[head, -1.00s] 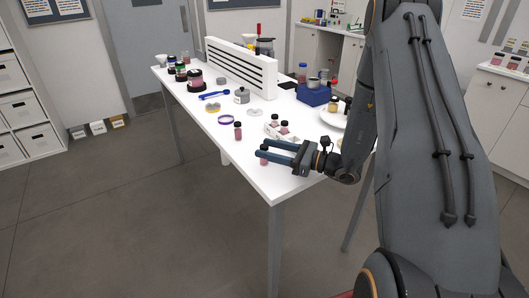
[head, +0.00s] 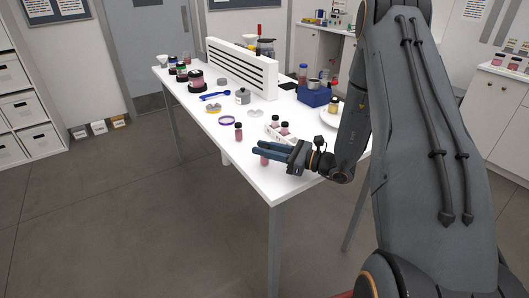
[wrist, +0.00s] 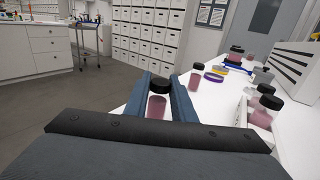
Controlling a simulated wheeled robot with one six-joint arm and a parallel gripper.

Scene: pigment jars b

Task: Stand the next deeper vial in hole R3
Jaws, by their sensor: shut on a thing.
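My gripper (head: 267,149) is at the near edge of the white table, its two blue fingers closed on a dark-capped vial with pink content (head: 264,160). In the wrist view this vial (wrist: 157,106) stands upright between the fingers (wrist: 160,95), its black cap above them. A white rack (head: 271,135) is just behind, with two dark-capped pink vials (head: 285,127) (head: 275,119) in it. They also show at the right of the wrist view (wrist: 266,111). Another pink vial (head: 238,132) stands on the table to the left of the rack. Hole labels are not readable.
A purple ring (head: 227,120), a grey jar (head: 242,97) and a blue spoon (head: 215,95) lie farther back. A blue box (head: 314,96) and a white plate (head: 327,117) are at the right. A slotted white panel (head: 240,65) runs along the table. The front left corner is clear.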

